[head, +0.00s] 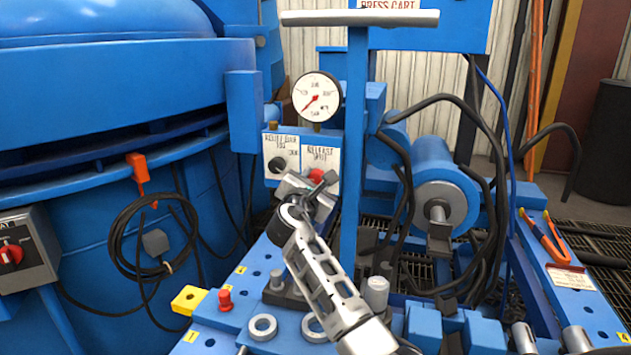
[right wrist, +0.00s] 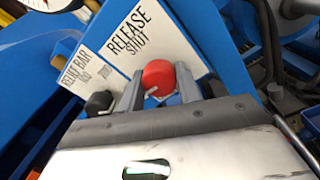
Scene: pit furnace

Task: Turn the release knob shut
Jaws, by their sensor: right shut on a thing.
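The release knob (head: 316,175) is a small red round knob on a white label plate reading RELEASE and SHUT, below a pressure gauge in the head view. The gripper hides the lower part of the knob in the head view. My left gripper is not in view.
A black knob (head: 277,164) sits just left on its own label plate. The gauge (head: 317,97) stands above. A blue post with a grey crossbar (head: 360,18) rises close on the right. Black hoses and a blue cylinder (head: 440,185) lie beyond it.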

